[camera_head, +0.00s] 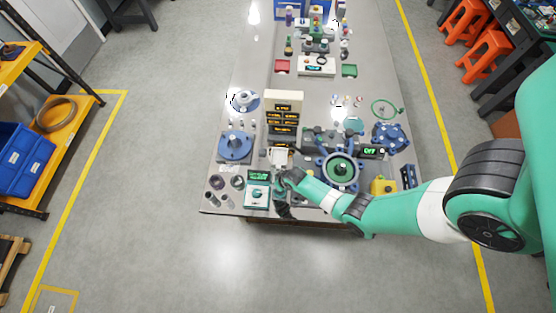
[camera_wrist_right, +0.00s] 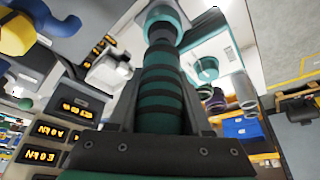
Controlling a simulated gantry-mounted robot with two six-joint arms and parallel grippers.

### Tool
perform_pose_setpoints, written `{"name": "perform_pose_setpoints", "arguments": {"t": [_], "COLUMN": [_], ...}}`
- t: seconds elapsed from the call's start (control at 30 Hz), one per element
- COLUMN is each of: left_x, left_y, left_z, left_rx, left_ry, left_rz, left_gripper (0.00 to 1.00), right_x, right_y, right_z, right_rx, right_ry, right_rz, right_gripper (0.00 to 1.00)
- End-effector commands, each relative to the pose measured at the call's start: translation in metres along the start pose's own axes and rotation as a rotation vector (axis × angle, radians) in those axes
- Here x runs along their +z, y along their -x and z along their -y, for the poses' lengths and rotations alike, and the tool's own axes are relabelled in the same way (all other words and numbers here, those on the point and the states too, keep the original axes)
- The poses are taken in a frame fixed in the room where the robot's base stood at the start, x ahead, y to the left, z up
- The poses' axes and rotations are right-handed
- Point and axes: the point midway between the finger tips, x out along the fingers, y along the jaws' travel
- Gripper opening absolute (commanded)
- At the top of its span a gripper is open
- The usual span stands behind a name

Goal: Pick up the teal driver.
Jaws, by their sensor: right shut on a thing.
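The teal driver (camera_wrist_right: 163,88) fills the middle of the right wrist view. It is a teal cylinder with dark bands and a wider teal end at the top of the picture. My right gripper (camera_wrist_right: 165,100) is shut on it, with one dark finger on each side. In the head view my right gripper (camera_head: 282,192) is near the front edge of the table, beside the device with a green display (camera_head: 258,190). The driver is too small and covered to make out clearly there. My left gripper is in neither view.
The grey table (camera_head: 232,206) is crowded. A stack of orange displays (camera_head: 284,115) stands behind my right gripper. A round green-and-dark fixture (camera_head: 341,171) is to its right. A blue disc fixture (camera_head: 235,146) and several small rings and cylinders are to its left.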

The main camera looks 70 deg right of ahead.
Motion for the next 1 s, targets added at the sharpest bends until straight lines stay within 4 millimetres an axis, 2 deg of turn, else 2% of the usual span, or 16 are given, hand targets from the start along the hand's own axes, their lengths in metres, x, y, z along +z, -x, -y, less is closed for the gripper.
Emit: {"name": "perform_pose_setpoints", "arguments": {"t": [0.07, 0.27, 0.37, 0.4, 0.5, 0.7, 1.0], "left_x": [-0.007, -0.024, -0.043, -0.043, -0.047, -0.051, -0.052], "left_y": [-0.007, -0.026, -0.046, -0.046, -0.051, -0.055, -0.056], "left_z": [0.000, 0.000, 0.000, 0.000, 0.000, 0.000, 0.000], "left_rx": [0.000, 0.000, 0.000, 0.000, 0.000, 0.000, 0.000], "left_ry": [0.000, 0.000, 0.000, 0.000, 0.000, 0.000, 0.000], "left_rz": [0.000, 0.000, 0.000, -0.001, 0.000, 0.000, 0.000], "left_gripper": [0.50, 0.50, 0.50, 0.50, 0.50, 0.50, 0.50], "right_x": [-0.009, 0.006, 0.015, 0.028, 0.050, 0.077, 0.085], "right_y": [0.017, 0.065, 0.104, 0.108, 0.127, 0.152, 0.159], "right_z": [0.000, 0.001, 0.002, 0.002, 0.003, 0.004, 0.004], "right_rx": [-0.001, -0.001, -0.001, -0.001, -0.002, -0.002, -0.001], "right_ry": [-0.001, 0.001, 0.001, 0.003, 0.003, 0.002, 0.000], "right_rz": [-0.006, -0.004, -0.001, 0.001, 0.001, -0.001, -0.004], "right_gripper": [0.00, 0.00, 0.00, 0.00, 0.00, 0.00, 0.00]}}
